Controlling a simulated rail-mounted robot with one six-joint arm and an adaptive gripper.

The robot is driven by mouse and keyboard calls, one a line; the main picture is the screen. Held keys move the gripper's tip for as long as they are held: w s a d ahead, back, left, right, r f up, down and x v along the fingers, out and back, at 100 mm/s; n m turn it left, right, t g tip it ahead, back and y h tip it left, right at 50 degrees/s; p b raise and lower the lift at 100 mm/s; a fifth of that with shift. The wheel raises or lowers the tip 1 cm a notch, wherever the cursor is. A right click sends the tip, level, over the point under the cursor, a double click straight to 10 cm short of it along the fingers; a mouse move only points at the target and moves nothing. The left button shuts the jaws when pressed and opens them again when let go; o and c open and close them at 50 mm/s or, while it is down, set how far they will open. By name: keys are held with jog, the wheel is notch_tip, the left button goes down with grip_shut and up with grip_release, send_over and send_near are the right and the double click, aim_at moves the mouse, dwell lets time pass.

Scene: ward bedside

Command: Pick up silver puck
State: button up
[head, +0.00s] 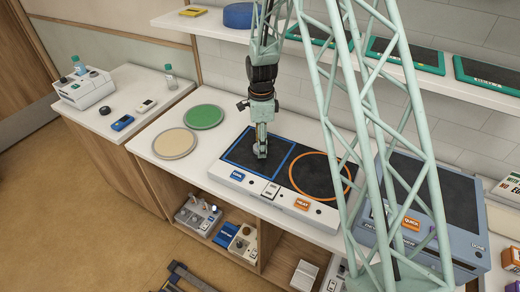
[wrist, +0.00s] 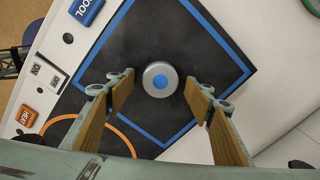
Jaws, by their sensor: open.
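The silver puck (wrist: 160,77) is a round metallic disc with a blue centre. In the wrist view it lies on the black panel inside the blue square outline. In the head view the puck (head: 261,152) is small and partly hidden by my gripper (head: 261,143), which points straight down over the blue square. In the wrist view my gripper (wrist: 160,97) is open, with one wood-coloured finger on each side of the puck and a gap to it on both sides. Nothing is between the fingers but the puck's outline beyond the tips.
An orange circle outline (head: 318,152) lies right of the blue square on the same white-edged unit. Green (head: 204,117) and beige (head: 175,143) discs lie to the left. A grey-blue box (head: 433,190) stands to the right. A shelf (head: 300,44) runs behind my arm.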

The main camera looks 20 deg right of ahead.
jog(key=c, duration=1.2)
jog(key=shift+o, duration=0.2)
jog(key=shift+r, duration=0.15)
jog(key=shift+r, duration=1.6)
jog(key=s+d, duration=0.1)
jog(key=s, duration=0.4)
jog(key=s+d+r+b, duration=0.1)
jog(key=s+d, duration=0.1)
jog(key=s, duration=0.3)
jog(key=s+d+b, duration=0.1)
jog(key=s+d, duration=0.1)
jog(key=s, duration=0.3)
jog(key=shift+s+r, duration=0.15)
jog(key=shift+r, duration=0.15)
